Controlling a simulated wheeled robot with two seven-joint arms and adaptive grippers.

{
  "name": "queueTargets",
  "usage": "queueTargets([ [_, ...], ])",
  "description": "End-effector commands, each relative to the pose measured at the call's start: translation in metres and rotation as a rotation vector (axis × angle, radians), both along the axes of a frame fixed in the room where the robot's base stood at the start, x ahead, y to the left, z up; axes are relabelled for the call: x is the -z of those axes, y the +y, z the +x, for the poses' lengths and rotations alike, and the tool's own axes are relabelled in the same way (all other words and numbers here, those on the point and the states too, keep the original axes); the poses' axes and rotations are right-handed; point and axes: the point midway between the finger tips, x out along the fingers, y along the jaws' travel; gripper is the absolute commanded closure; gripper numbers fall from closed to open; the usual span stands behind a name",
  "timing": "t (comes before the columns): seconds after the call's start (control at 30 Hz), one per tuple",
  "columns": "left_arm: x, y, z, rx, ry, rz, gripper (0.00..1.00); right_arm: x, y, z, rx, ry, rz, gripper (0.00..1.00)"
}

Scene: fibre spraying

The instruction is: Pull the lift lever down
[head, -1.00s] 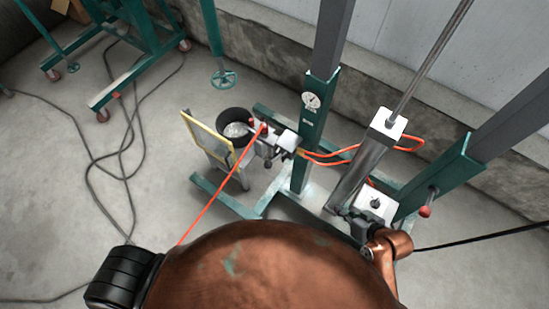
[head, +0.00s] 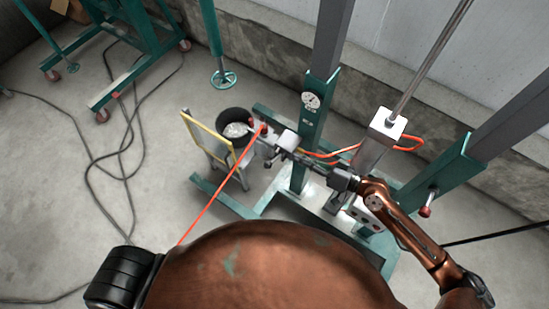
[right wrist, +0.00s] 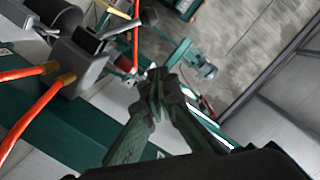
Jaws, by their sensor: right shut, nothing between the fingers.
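A grey valve box (head: 287,140) with orange hoses is mounted beside the green post in the head view. In the right wrist view the valve box (right wrist: 80,62) is at upper left, with brass hose fittings. A silver lever (right wrist: 118,27) sticks out from its top; I take this as the lift lever. My right gripper (head: 292,156) reaches in from the right, close to the box. In the right wrist view the gripper (right wrist: 155,78) is shut and empty, its tips right of and below the lever, apart from it in the picture. My left gripper is not in view.
A green post with a gauge (head: 312,100) stands behind the box. A black bucket (head: 233,122) and a yellow-edged frame (head: 207,138) stand to the left. An orange hose (head: 215,195) runs toward me. A metal cylinder (head: 388,123) rises at the right.

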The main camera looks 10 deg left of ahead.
Motion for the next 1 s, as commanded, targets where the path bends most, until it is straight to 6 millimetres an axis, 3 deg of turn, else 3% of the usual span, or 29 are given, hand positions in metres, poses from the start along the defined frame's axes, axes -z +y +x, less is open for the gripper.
queueTargets([
  [0.27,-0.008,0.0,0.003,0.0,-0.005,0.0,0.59,-0.001,0.021,0.005,-0.002,0.0,0.003,1.0],
  [0.67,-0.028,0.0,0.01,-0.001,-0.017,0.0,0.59,0.009,0.099,0.025,-0.002,-0.001,0.002,1.0],
  [0.8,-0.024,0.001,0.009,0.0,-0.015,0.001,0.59,0.028,0.091,0.01,0.0,0.003,-0.001,1.0],
  [1.0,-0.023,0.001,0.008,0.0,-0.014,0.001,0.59,0.038,0.087,0.0,-0.001,0.001,0.0,1.0],
])
